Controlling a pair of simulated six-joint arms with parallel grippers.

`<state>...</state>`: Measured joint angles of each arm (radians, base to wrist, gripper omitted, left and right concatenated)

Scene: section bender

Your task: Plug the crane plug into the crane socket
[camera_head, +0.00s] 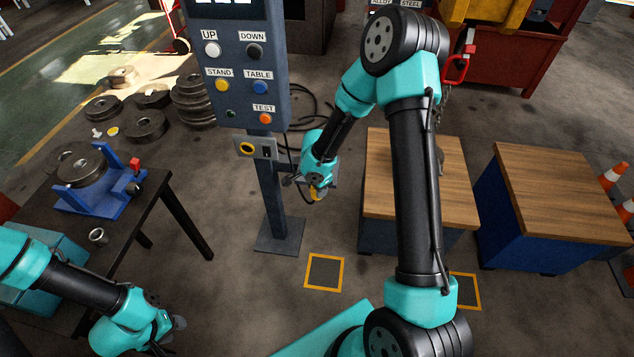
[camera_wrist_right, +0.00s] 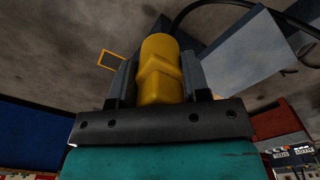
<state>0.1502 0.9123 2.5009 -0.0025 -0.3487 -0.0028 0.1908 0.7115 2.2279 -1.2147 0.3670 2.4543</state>
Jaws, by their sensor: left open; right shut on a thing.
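The yellow crane plug (camera_wrist_right: 160,72) is between the fingers of my right gripper (camera_wrist_right: 158,82), which is shut on it. In the head view the plug (camera_head: 316,194) shows small below my right gripper (camera_head: 308,186), right of the panel post. The crane socket (camera_head: 247,149), a yellow ring with a dark middle, is on the grey box under the button panel. The plug is apart from the socket, to its right and lower in the picture. My left gripper (camera_head: 176,328) is at the lower left, away from both; its fingers show only partly.
The button panel (camera_head: 238,60) stands on a grey post (camera_head: 272,200). A black cable (camera_head: 318,100) loops behind it. A dark table (camera_head: 130,190) with a blue fixture (camera_head: 100,195) is at left. Two wood-topped blocks (camera_head: 380,165) (camera_head: 555,195) are at right. Floor in front of the post is clear.

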